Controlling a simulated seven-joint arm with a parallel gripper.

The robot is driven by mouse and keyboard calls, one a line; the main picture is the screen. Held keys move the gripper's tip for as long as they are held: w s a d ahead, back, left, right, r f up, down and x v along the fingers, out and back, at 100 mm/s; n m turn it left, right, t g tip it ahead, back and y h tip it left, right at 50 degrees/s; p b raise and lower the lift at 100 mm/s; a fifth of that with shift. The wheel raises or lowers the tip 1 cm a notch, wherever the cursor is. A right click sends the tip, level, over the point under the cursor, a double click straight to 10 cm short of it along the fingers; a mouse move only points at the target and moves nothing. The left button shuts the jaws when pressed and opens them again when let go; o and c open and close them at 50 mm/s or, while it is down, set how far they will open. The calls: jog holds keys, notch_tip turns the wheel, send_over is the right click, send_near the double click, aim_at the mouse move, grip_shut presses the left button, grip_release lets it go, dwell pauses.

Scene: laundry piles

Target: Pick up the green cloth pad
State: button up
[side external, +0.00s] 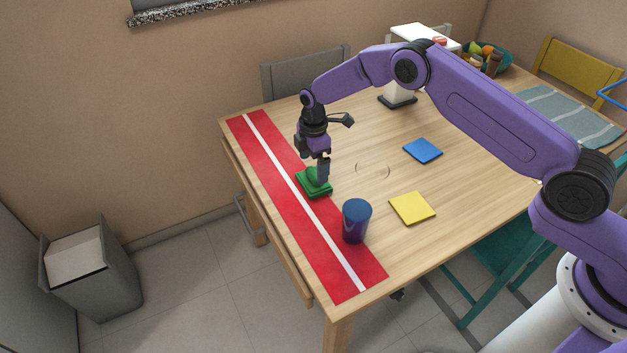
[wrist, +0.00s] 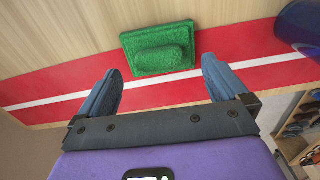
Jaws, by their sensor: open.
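The green cloth pad (side external: 313,183) lies on the red runner's edge on the wooden table, with a raised lump on top. In the wrist view the green pad (wrist: 158,48) sits just beyond the fingertips, between their lines. My gripper (side external: 322,172) is pointed down over the pad in the side view. In the wrist view my gripper (wrist: 160,75) is open, with a finger to each side and nothing between them. Whether a finger touches the pad I cannot tell.
A dark blue cup (side external: 356,222) stands on the red runner (side external: 345,275), near the pad. A yellow pad (side external: 412,208) and a blue pad (side external: 423,150) lie flat on the table (side external: 375,265). A fruit bowl (side external: 507,58) and a striped cloth (side external: 570,115) are at the far end.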

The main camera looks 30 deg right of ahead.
jog(key=shift+f, duration=1.25)
jog(key=c, duration=1.1)
jog(key=shift+c, duration=0.2)
jog(key=shift+r, duration=0.15)
jog(key=shift+r, duration=0.5)
notch_tip(320, 180, up, 2)
jog(key=shift+r, duration=0.15)
jog(key=s+d+r, duration=0.4)
jog(key=s+r, duration=0.5)
jog(key=s, duration=0.4)
jog(key=shift+s+d+r, duration=0.15)
jog(key=shift+d+r, duration=0.05)
jog(key=shift+r, duration=0.05)
